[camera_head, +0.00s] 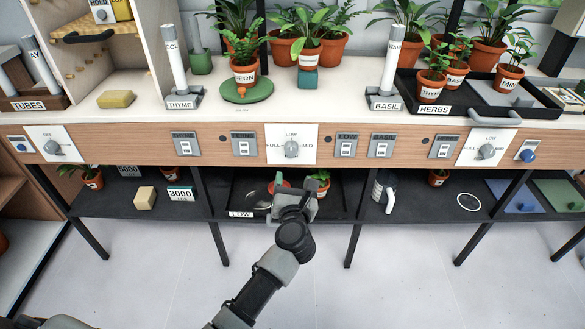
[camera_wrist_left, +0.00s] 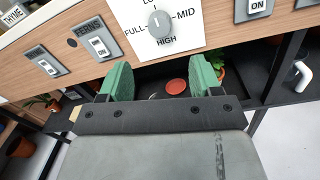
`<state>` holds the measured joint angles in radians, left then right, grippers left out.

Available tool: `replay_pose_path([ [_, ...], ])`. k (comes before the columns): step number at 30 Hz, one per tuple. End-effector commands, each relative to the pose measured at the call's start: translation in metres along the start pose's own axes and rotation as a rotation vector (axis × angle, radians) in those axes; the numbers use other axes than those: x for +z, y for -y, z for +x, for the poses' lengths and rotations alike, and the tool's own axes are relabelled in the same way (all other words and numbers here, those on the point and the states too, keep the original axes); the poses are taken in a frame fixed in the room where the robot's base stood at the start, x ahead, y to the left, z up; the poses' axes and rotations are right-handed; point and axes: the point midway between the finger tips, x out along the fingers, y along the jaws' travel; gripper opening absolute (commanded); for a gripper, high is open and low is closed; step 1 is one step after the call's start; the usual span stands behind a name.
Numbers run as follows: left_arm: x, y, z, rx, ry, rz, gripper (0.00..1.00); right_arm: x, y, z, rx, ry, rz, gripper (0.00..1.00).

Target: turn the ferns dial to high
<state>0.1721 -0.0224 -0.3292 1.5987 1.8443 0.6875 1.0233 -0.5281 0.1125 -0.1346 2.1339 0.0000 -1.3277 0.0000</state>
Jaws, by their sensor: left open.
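A grey dial (camera_head: 291,148) sits on a white plate in the middle of the wooden front panel. In the left wrist view the dial (camera_wrist_left: 160,24) is upright, its white mark seeming to point up towards LOW; MID is at the right, HIGH at the bottom, FULL at the left. A switch labelled FERNS (camera_wrist_left: 98,45) is left of it. My left gripper (camera_head: 294,198) is below the dial, in front of the lower shelf, apart from it. Its green fingers (camera_wrist_left: 162,80) are open with nothing between them. My right gripper is not in view.
Other dials are on the panel at left (camera_head: 56,148) and right (camera_head: 487,151), with several switches between. A lower shelf (camera_head: 345,212) holds a small potted plant (camera_head: 318,183) and a white-handled mug (camera_head: 383,191). Potted plants crowd the top. The floor in front is clear.

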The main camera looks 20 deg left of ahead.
Motion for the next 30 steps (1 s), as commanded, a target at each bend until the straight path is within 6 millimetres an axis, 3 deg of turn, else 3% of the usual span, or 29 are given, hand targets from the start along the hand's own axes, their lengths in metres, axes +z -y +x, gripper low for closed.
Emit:
replay_pose_path([
  [5,0.004,0.0,0.011,0.004,-0.004,-0.05,0.64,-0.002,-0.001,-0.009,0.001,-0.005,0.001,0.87],
  [19,0.002,0.0,0.093,0.003,-0.004,-0.042,0.64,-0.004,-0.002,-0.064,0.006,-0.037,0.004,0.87],
  [24,0.002,-0.001,0.106,0.003,-0.005,-0.042,0.64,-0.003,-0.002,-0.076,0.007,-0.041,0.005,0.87],
  [30,0.003,-0.001,0.109,0.002,-0.006,-0.042,0.64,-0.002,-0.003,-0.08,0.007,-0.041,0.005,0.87],
])
